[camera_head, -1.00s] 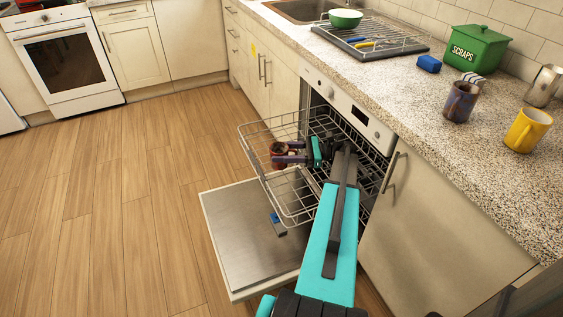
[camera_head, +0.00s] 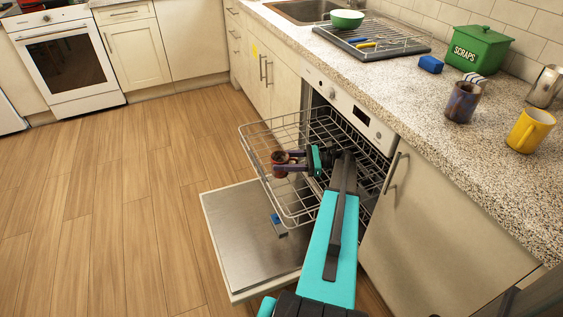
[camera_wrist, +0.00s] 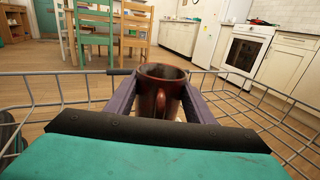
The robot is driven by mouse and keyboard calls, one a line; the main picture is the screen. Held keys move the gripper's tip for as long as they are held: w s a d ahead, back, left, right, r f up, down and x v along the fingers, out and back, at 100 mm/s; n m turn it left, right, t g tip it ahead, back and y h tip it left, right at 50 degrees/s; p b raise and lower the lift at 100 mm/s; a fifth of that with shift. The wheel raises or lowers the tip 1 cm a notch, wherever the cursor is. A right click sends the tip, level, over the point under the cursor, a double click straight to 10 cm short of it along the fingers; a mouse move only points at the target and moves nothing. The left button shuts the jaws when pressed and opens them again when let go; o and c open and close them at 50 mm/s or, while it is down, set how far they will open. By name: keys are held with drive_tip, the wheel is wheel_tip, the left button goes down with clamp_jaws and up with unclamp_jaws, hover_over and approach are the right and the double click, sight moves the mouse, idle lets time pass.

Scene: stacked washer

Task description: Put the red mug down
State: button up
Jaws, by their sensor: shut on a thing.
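The red mug (camera_head: 280,162) is between the fingers of my gripper (camera_head: 287,161), inside the pulled-out dishwasher rack (camera_head: 252,140). In the wrist view the mug (camera_wrist: 160,88) stands upright with its handle toward the camera, and my gripper (camera_wrist: 160,100) is shut on it, one finger on each side. The rack's wire rim (camera_wrist: 50,73) surrounds it in that view. Whether the mug's base touches the rack wires is hidden by my gripper.
The open dishwasher door (camera_head: 245,240) lies below the rack, with a small blue-topped item (camera_head: 278,223) over it. The counter (camera_head: 420,90) holds a purple-brown mug (camera_head: 463,102), a yellow mug (camera_head: 530,130) and a green scraps bin (camera_head: 478,48). The floor at left is clear.

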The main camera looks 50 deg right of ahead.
drive_tip(key=o, duration=1.3)
drive_tip(key=shift+f, duration=0.15)
drive_tip(key=shift+c, duration=0.2)
drive_tip(key=shift+s+d, duration=0.1)
drive_tip(key=shift+p+v, duration=0.35)
drive_tip(key=shift+v, duration=3.3)
drive_tip(key=shift+r, duration=0.3)
